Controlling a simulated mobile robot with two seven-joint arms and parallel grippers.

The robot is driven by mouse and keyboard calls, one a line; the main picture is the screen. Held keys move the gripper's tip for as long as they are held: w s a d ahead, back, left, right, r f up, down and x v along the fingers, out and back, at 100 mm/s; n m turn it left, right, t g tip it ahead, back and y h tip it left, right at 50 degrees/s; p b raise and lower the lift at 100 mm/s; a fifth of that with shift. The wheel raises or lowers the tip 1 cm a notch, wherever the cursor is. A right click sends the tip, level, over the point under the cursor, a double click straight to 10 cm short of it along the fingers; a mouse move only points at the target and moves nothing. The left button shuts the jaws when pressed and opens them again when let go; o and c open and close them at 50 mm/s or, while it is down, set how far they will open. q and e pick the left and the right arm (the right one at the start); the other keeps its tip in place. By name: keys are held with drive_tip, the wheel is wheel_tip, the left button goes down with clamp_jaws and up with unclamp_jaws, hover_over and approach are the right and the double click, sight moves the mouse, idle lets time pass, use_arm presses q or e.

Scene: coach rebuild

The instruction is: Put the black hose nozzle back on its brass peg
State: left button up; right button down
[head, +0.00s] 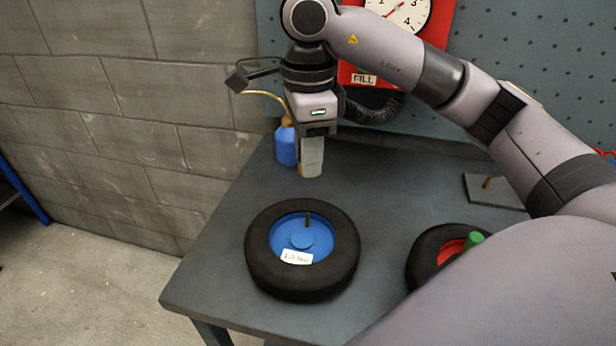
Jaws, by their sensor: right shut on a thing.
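My right gripper (311,172) points down above the back left of the bench, behind the blue-rimmed wheel. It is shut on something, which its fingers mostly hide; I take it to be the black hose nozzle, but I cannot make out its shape. A coiled black hose (374,108) hangs below the red gauge box and passes behind my right wrist. A short brass peg (487,183) stands on a grey plate (505,194) at the back right of the bench, with nothing seen on it. My left gripper is out of view.
A black tyre with blue rim (303,240) lies at the bench's front left. A red-rimmed tyre (438,250) with a green cap is partly behind my arm. A blue oil can (286,145) stands behind my gripper.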

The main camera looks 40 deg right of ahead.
wheel_tip(320, 180, up, 8)
drive_tip(key=shift+r+p, duration=0.25)
drive_tip(key=shift+p, duration=0.6)
drive_tip(key=shift+r+p, duration=0.5)
drive_tip(key=shift+r, duration=1.9)
